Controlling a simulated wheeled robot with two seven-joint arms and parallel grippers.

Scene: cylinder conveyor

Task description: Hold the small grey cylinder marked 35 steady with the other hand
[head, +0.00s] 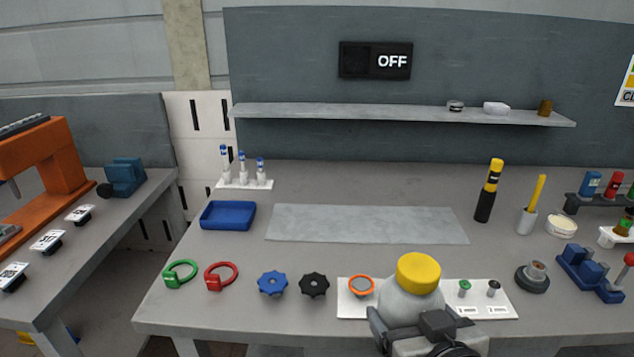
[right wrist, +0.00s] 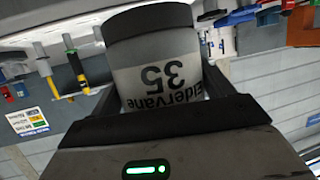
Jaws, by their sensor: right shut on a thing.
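The small grey cylinder (head: 408,302) with a yellow cap (head: 418,271) is upright at the bottom centre of the head view, close to the camera. It also fills the middle of the right wrist view (right wrist: 152,52), upside down, with "35" and "Eldervane" on a light label. My right gripper (head: 410,318) is shut around the cylinder's body, and its dark fingers (right wrist: 160,90) lie on both sides of it in the wrist view. The cylinder's lower part is hidden by the gripper in the head view. My left gripper is not in view.
A white plate (head: 350,307) with small parts lies behind the cylinder. Black (head: 314,285) and blue (head: 272,284) knobs, red (head: 221,277) and green (head: 180,274) rings lie left. A blue tray (head: 228,215) stands farther back. The grey mat (head: 365,223) is clear.

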